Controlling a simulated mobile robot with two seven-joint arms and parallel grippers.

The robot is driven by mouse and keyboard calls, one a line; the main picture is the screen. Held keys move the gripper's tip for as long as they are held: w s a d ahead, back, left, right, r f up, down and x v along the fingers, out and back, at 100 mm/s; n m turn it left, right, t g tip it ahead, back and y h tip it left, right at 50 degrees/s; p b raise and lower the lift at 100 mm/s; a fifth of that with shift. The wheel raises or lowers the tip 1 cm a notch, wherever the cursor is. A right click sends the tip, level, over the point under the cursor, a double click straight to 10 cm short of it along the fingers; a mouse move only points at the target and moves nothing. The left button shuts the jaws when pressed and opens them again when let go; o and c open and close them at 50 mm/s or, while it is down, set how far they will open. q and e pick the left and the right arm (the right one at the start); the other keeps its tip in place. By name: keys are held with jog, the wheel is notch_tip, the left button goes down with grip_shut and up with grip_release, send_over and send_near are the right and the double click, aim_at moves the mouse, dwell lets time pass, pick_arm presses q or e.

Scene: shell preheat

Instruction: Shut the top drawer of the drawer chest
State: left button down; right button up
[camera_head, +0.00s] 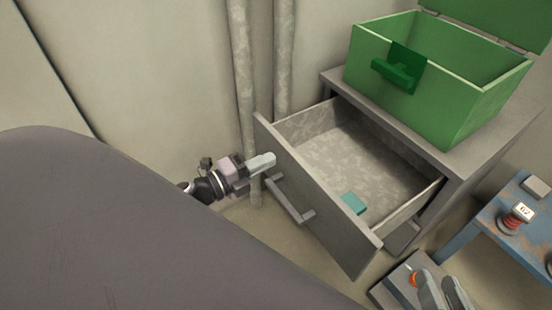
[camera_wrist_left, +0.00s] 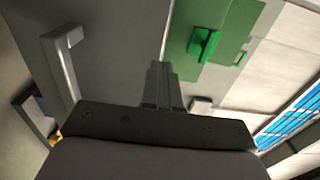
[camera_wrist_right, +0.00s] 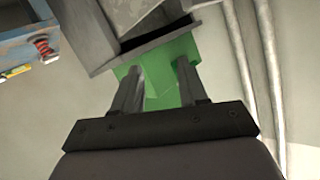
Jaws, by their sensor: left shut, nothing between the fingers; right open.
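The grey drawer chest (camera_head: 460,160) has its top drawer (camera_head: 318,200) pulled far out, with a bar handle (camera_head: 290,200) on its front. A small teal piece (camera_head: 353,203) lies inside the drawer. My left gripper (camera_head: 270,160) is shut and empty, its tips at the outer face of the drawer front, near the top left and above the handle. I cannot tell whether they touch. In the left wrist view the shut fingers (camera_wrist_left: 160,72) point along the drawer front, with the handle (camera_wrist_left: 66,62) to the left. My right gripper (camera_head: 445,292) is open and empty, low in front of the chest's right side.
A green box (camera_head: 435,95) with its lid open stands on the chest; it also shows in the right wrist view (camera_wrist_right: 165,80). A blue table (camera_head: 490,225) with a red coil (camera_head: 512,222) stands right. Pipes (camera_head: 245,90) run up the wall behind the left gripper.

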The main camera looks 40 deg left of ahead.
aim_at(287, 152)
pick_arm(q)
jog(key=x, duration=0.3)
jog(key=shift+w+b, duration=0.1)
jog(key=shift+b, duration=0.2)
jog(key=shift+w, duration=0.1)
pick_arm(e)
jog(key=shift+d, duration=0.25)
jog(key=shift+s+f, duration=0.1)
jog(key=shift+s, duration=0.05)
pick_arm(q)
jog(key=shift+d, duration=0.1)
